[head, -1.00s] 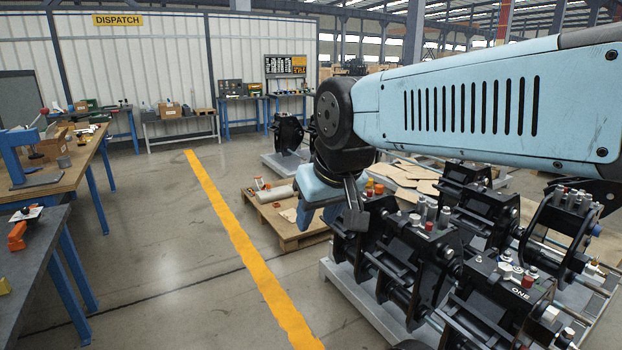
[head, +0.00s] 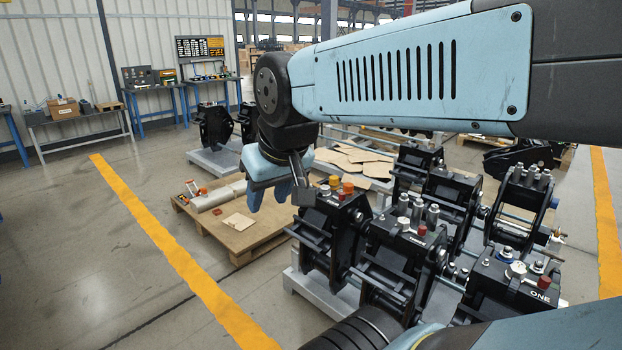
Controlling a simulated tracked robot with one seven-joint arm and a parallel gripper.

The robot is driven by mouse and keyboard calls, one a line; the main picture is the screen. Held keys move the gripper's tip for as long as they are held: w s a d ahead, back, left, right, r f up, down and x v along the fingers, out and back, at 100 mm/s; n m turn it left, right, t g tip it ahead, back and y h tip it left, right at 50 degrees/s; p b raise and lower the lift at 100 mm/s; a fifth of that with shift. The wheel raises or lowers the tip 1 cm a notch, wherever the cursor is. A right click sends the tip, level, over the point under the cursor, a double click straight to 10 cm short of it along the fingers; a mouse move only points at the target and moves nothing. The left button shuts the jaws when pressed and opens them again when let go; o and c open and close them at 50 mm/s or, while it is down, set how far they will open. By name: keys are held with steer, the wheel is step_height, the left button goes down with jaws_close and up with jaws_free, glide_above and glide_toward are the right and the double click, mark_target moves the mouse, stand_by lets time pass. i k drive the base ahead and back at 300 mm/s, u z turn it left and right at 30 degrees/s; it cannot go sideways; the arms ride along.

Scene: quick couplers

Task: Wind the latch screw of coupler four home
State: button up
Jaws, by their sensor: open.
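Several black quick couplers stand in a row on a pale frame. The one at front right (head: 500,300) is marked ONE. Left of it is a coupler (head: 385,262) with pale and red caps and a small label I cannot read. Further left is a coupler (head: 328,235) with orange caps. I cannot tell which coupler is number four, and I cannot make out its latch screw. My gripper (head: 280,195) is open and points down, above and left of the orange-capped coupler. No held thing shows between its fingers.
More couplers (head: 520,205) stand behind. A wooden pallet (head: 230,235) with a pale cylinder (head: 218,198) lies on the floor to the left. Yellow floor lines (head: 165,240) run on both sides. The floor at the left is clear. Benches stand along the back wall.

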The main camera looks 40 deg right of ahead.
mark_target(325, 189)
steer(key=z, duration=0.4)
steer(key=i, duration=0.9)
steer(key=z, duration=0.85)
steer(key=i, duration=0.35)
steer(key=z, duration=0.2)
steer(key=k, duration=0.95)
steer(key=z, duration=0.15)
steer(key=i, duration=0.95)
steer(key=u, duration=0.1)
